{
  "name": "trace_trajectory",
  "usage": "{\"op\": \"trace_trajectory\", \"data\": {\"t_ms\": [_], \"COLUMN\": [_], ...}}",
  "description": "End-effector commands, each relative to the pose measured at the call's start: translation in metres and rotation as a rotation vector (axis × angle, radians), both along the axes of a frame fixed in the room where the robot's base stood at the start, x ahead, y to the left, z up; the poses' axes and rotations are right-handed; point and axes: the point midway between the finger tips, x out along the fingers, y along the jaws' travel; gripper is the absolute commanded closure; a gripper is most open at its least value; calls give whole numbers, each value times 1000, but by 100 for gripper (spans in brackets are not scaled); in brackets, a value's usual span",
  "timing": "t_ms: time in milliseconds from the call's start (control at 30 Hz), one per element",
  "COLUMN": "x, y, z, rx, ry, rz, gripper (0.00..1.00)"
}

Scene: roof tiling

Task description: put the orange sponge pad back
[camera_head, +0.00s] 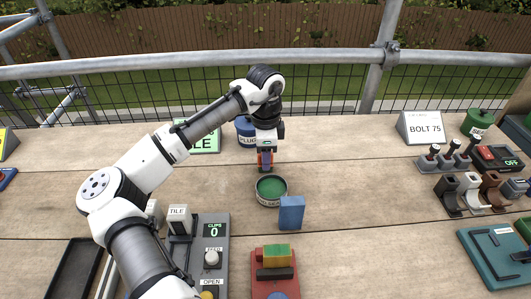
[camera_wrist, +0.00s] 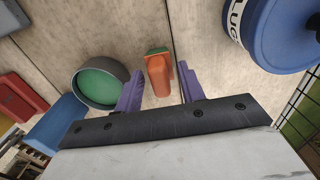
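The orange sponge pad (camera_wrist: 158,76) lies between the two purple fingers of my gripper (camera_wrist: 160,80) in the wrist view, with a green part at its far end. Narrow gaps show on both sides of it, so my gripper is open around or just above it. In the head view my gripper (camera_head: 265,165) points down at the planks behind the green-filled tin (camera_head: 271,190), and a little of the orange pad (camera_head: 267,159) shows at the fingers. I cannot tell whether the pad touches the planks.
A blue block (camera_head: 291,212) stands right of the tin. The blue PLUG tub (camera_head: 245,131) is close behind my gripper. A red holder (camera_head: 275,284) with a yellow-green block (camera_head: 277,254) and the clip box (camera_head: 213,256) are in front. The planks at centre right are clear.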

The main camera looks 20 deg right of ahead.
Motion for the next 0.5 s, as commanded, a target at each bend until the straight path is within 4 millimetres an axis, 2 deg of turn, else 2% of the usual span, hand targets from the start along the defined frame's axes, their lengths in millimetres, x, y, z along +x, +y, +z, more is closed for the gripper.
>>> {"op": "trace_trajectory", "data": {"t_ms": [333, 500], "x": [0, 1], "y": [0, 0], "z": [4, 27], "rx": [1, -2], "ry": [-1, -3], "rz": [0, 0], "gripper": [60, 60]}}
